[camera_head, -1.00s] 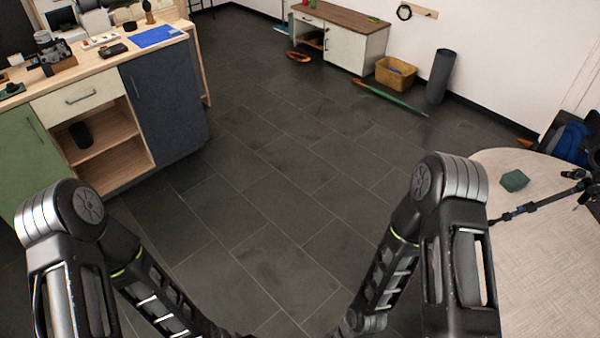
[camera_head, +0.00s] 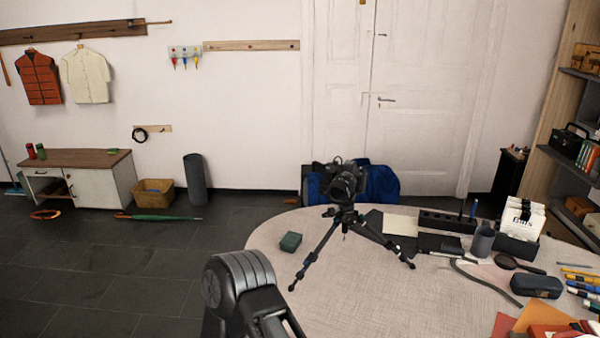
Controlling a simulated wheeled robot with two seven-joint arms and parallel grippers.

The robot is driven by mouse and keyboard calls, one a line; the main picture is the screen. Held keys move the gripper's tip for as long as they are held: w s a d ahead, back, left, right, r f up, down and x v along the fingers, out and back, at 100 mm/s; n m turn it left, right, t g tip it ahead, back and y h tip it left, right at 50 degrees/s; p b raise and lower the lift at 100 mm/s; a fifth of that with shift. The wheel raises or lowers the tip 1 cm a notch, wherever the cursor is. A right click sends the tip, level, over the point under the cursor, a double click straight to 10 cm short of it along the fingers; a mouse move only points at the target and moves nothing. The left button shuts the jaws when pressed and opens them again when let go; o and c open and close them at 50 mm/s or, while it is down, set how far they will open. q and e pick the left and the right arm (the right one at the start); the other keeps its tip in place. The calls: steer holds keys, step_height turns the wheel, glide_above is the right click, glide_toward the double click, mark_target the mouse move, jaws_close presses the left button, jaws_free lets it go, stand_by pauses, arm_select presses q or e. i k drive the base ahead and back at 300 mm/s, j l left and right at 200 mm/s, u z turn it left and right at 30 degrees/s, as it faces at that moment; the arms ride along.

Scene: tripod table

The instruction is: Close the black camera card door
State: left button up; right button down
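A black camera (camera_head: 343,181) stands on a small black tripod (camera_head: 345,222) on the round light table (camera_head: 270,248). Its lens faces toward me and a little right. The card door cannot be made out at this distance. Part of one of my arms shows at the bottom centre, in front of the table's near left edge. Neither gripper is in view.
A black organiser (camera_head: 447,221), a grey cup (camera_head: 482,240), a dark case (camera_head: 536,286) and pens crowd the table's right side. A blue bag (camera_head: 382,185) is behind the camera. Dark floor is open at left.

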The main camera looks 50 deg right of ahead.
mark_target(318, 167)
steer(key=z, duration=2.5)
steer(key=i+j+z, duration=0.1)
steer(key=j+z, duration=0.25)
steer(key=j, duration=0.25)
steer(key=j+z, duration=0.35)
steer(key=j, duration=0.3)
steer(key=j+z, duration=0.35)
steer(key=j, duration=0.9)
steer(key=k+j+z, duration=0.1)
steer(key=j, duration=0.45)
steer(key=k+j, duration=0.1)
steer(key=j, duration=1.05)
steer(key=k+j+z, duration=0.1)
steer(key=j, duration=0.5)
steer(key=j+z, duration=0.15)
steer(key=j, duration=0.3)
steer(key=j+z, duration=0.2)
steer(key=j, duration=0.25)
steer(key=k+j+z, duration=0.15)
steer(key=j, duration=0.25)
steer(key=k+j+z, duration=0.2)
steer(key=j, duration=0.25)
steer(key=j+z, duration=0.15)
steer(key=j, duration=0.3)
